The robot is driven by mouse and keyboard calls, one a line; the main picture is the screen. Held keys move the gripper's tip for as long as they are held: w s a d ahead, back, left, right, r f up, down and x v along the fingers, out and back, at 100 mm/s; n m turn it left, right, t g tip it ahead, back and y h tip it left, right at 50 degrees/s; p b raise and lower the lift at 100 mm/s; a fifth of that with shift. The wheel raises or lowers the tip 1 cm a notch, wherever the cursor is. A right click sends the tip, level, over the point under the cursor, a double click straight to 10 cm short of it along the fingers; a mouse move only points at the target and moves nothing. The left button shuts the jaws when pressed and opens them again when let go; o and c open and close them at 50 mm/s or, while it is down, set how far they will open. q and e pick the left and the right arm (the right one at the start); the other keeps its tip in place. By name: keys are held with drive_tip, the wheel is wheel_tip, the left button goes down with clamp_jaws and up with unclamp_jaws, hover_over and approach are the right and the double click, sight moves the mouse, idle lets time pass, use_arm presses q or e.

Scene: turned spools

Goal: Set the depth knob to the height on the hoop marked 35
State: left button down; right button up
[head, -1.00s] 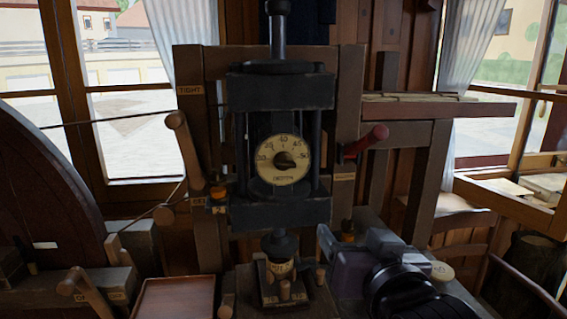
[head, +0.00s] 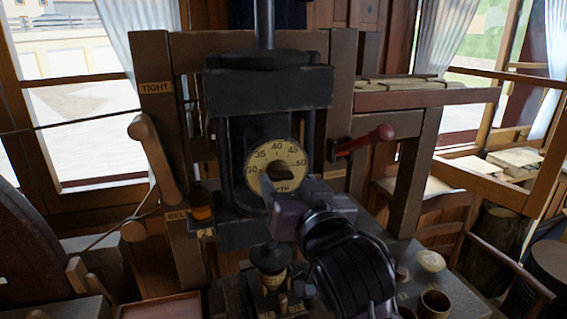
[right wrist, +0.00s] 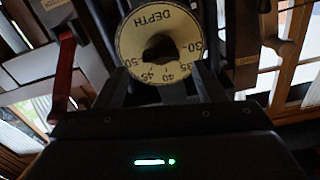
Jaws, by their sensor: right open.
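The depth dial (head: 287,153) is a round cream plate marked 30 to 50 on the front of the dark press. Its dark knob (head: 282,168) sits in the middle, partly covered by my right gripper. In the right wrist view the dial (right wrist: 133,44) appears upside down, with the knob (right wrist: 159,48) at its centre. My right gripper (head: 273,187) is open just in front of the dial's lower part. Its fingers (right wrist: 163,76) stand apart below the knob in the wrist view. Which number the knob points to is unclear. A wooden spool (head: 270,281) stands under the press; any marking is unreadable.
A red-handled lever (head: 366,141) juts out right of the dial. A wooden lever (head: 152,155) stands left, between TIGHT and BELT labels. An orange-and-black item (head: 201,206) sits at the press's left. A wooden cup (head: 434,303) stands at lower right.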

sight(283, 176)
drive_tip(key=x, duration=0.2)
drive_tip(key=shift+w+a+p, duration=0.2)
drive_tip(key=shift+w+p, duration=0.15)
drive_tip(key=shift+p, duration=0.05)
drive_tip(key=shift+w+a, duration=0.15)
drive_tip(key=shift+w, duration=0.2)
drive_tip(key=shift+w+f, duration=0.1)
drive_tip(key=c, duration=1)
use_arm(q)
drive_tip(key=shift+w+a+r, duration=0.3)
drive_tip(key=shift+r, duration=0.2)
drive_tip(key=shift+w+a+r, duration=0.25)
drive_tip(key=shift+w+r, duration=0.05)
drive_tip(key=shift+r, duration=0.15)
